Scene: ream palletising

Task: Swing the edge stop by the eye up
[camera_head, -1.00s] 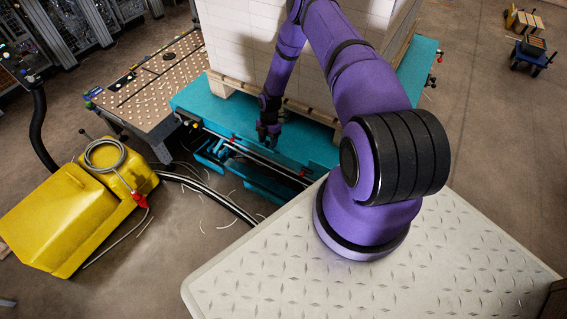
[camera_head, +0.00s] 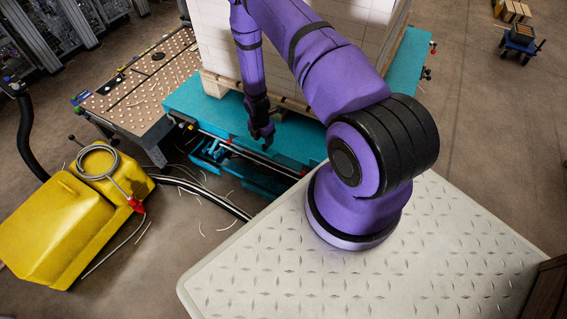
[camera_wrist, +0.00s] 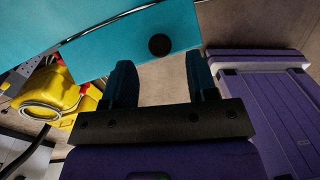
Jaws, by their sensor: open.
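My gripper (camera_head: 263,135) hangs over the front edge of the teal pallet table (camera_head: 190,101), close to a long bar (camera_head: 235,150) with red parts that runs along that edge. This bar looks like the edge stop, but I cannot make out its eye. In the wrist view my gripper (camera_wrist: 161,85) is open, with nothing between its two dark fingers. Beyond the fingertips is a teal surface (camera_wrist: 110,50) with a round black spot (camera_wrist: 159,45); I cannot tell whether this is the eye. No contact between fingers and bar shows.
A tall stack of white reams (camera_head: 215,50) stands on a wooden pallet (camera_head: 213,85) on the table, close behind my gripper. A ball-topped table (camera_head: 150,75) adjoins at left. A yellow machine (camera_head: 50,225) with a coiled hose stands on the floor at lower left.

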